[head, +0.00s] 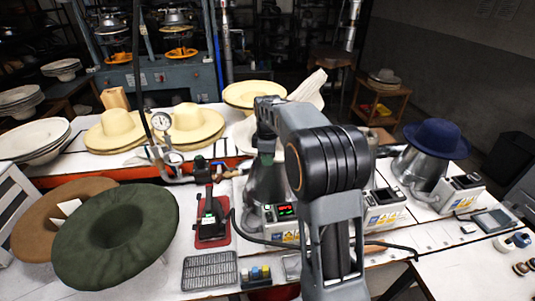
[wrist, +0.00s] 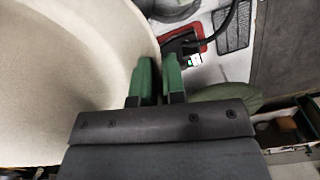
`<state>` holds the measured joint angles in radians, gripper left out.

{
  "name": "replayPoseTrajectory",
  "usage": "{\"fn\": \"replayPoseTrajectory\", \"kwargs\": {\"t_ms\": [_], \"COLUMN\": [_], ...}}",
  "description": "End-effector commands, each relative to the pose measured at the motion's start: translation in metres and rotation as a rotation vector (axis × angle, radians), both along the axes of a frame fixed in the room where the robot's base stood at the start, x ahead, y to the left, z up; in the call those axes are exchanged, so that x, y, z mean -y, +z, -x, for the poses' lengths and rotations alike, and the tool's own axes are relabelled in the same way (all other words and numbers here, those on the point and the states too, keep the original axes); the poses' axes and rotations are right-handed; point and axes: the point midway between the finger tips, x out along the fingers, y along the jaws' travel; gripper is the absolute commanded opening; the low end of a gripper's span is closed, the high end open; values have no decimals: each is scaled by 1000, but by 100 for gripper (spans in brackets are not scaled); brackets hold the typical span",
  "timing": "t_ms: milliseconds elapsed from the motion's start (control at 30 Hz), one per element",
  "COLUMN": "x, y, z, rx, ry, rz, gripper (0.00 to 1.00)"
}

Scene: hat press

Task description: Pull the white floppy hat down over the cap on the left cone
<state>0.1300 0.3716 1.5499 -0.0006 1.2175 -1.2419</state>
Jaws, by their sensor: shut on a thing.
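The white floppy hat (head: 310,88) shows in the head view behind my arm, its pale brim sticking up to the right. In the wrist view the hat (wrist: 60,70) fills the left side as a large pale curved surface. My gripper (wrist: 158,72), with green fingertips, is shut on the edge of its brim. The left cone (head: 265,184), grey metal, stands below the hat, partly behind my arm. I cannot make out the cap on it.
A blue hat (head: 437,136) sits on a cone at the right. Control boxes (head: 285,220) stand along the bench front. A green hat (head: 115,235) and a brown hat (head: 40,215) lie at left front. Yellow straw hats (head: 192,122) sit farther back. A red stand (head: 212,230) is left of the cone.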

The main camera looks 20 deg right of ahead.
Motion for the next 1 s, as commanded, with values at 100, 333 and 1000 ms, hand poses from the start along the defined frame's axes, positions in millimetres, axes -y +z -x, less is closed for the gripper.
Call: {"fn": "replayPoseTrajectory", "kwargs": {"t_ms": [100,333,1000], "x": [0,1,1], "y": [-18,-42,-95], "z": [0,0,0], "rx": [-1,0,1], "ry": [0,-3,-3], "rz": [0,0,0], "gripper": [0,0,0]}}
